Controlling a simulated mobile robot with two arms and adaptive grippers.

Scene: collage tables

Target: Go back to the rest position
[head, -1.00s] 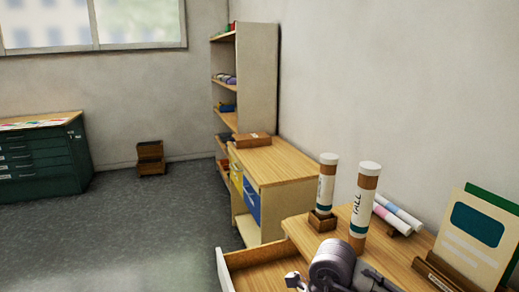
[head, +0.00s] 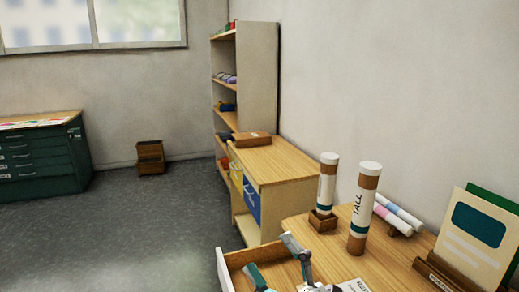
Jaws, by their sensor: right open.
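My right gripper (head: 271,254) is at the bottom of the head view, with two teal-padded fingers spread apart and nothing between them. It appears over or in front of the open wooden drawer (head: 238,259) at the near table; its exact height above the drawer cannot be told. The rest of my right arm is cut off by the lower edge. My left gripper is out of the picture.
The near wooden table (head: 335,243) bears a tall white-and-brown tube (head: 361,215), a similar tube (head: 326,185) in a wooden holder, pastel rolls (head: 396,215) and a card stand (head: 440,275). A desk (head: 285,165) and shelf (head: 257,80) stand behind. Open floor (head: 130,225) lies left.

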